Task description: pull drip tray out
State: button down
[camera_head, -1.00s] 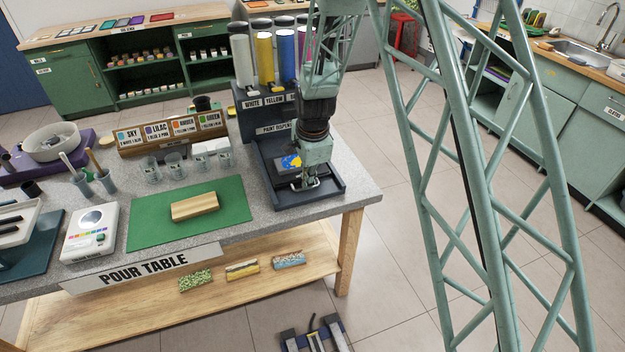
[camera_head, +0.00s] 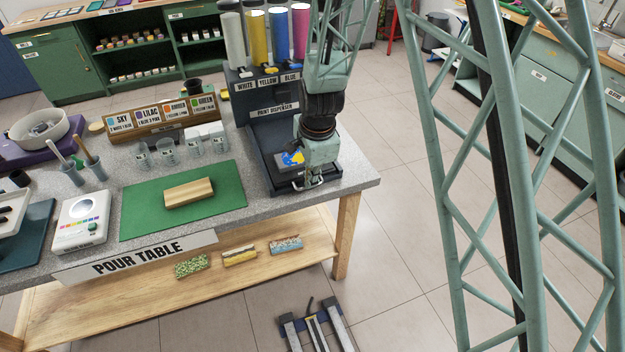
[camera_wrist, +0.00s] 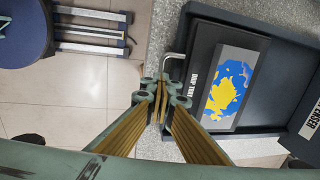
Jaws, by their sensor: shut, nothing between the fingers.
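The dark drip tray (camera_wrist: 200,60), with a white lettered front label, sits in the base of the paint dispenser (camera_head: 262,118). A grey slab with blue and yellow paint (camera_wrist: 229,87) lies on it. A pale bar handle (camera_wrist: 169,66) stands out from the tray's front. My gripper (camera_wrist: 166,88) is shut and empty, with its fingertips close by the handle's lower end in the wrist view. I cannot tell whether they touch it. In the head view my gripper (camera_head: 310,181) is at the tray's front and hides part of the tray and handle.
A green mat (camera_head: 222,178) with a wooden block (camera_head: 188,193) lies left of the dispenser on the grey table. Clear cups (camera_head: 166,150) and a labelled colour rack (camera_head: 160,118) stand behind it. Floor is open right of the table; a rail frame (camera_head: 316,330) stands in front.

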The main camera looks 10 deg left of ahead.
jog(key=shift+s+f, duration=0.1)
jog(key=shift+f, duration=0.1)
jog(key=c, duration=2.9)
grip_release()
jog(key=shift+o, duration=0.2)
jog(key=shift+r, duration=0.15)
jog(key=shift+r, duration=0.1)
notch_tip(320, 180, up, 12)
jog(key=s+d, duration=0.1)
jog(key=shift+s+f, duration=0.25)
jog(key=shift+s, duration=0.1)
